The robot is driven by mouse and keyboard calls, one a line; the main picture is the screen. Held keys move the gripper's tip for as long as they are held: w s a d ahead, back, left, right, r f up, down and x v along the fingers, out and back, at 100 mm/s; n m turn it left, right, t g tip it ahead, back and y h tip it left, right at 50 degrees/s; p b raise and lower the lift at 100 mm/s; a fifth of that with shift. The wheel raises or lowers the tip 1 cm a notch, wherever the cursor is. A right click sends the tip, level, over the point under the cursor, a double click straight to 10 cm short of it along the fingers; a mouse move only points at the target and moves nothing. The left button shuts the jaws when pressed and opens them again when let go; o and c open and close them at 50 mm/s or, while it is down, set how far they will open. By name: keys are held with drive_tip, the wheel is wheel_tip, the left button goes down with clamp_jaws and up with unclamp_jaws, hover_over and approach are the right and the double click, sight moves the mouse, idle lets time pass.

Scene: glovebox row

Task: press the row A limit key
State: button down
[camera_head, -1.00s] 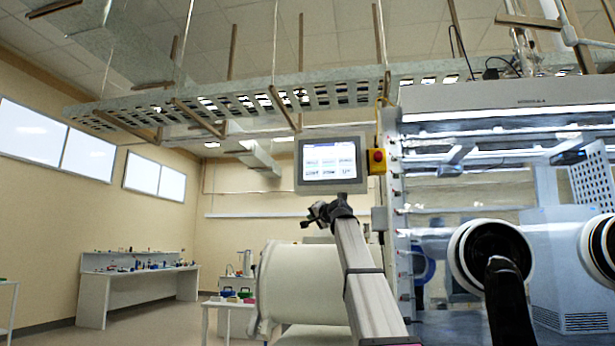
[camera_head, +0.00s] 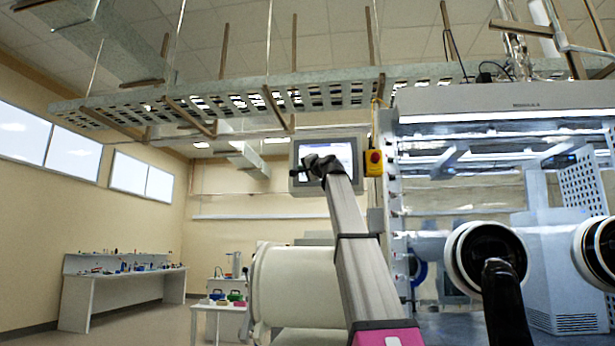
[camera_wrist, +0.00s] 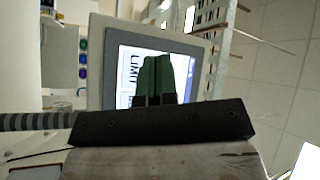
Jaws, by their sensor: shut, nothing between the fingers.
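The touch panel (camera_head: 343,152), a grey-framed screen, stands left of the glovebox. My gripper (camera_wrist: 154,58) shows there as two green fingers shut together, empty, covering the middle of the screen. Whether the tips touch the glass I cannot tell. Row letters and the limit key's outline are hidden or too small to read.
A yellow box with a red stop button (camera_head: 374,162) sits just right of the panel. The glovebox (camera_head: 500,105), with round black glove ports, fills the right. A white cylindrical vessel (camera_head: 295,290) stands behind my arm. Coloured round buttons (camera_wrist: 83,58) show left of the panel.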

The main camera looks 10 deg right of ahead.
drive_tip(key=shift+w, duration=0.2)
approach(301, 174)
drive_tip(key=shift+a+x, duration=0.15)
drive_tip(key=shift+x, duration=1.05)
drive_tip(key=shift+a+x, duration=0.15)
drive_tip(key=shift+x, duration=1.05)
drive_tip(key=shift+r, duration=0.2)
drive_tip(key=shift+w+d, duration=0.15)
drive_tip(key=shift+w, duration=0.1)
drive_tip(key=shift+w+d, duration=0.1)
drive_tip(key=shift+w, duration=0.25)
idle(0.8)
drive_tip(key=shift+s, duration=0.15)
drive_tip(key=shift+s+a, duration=0.25)
drive_tip(key=shift+s, duration=0.4)
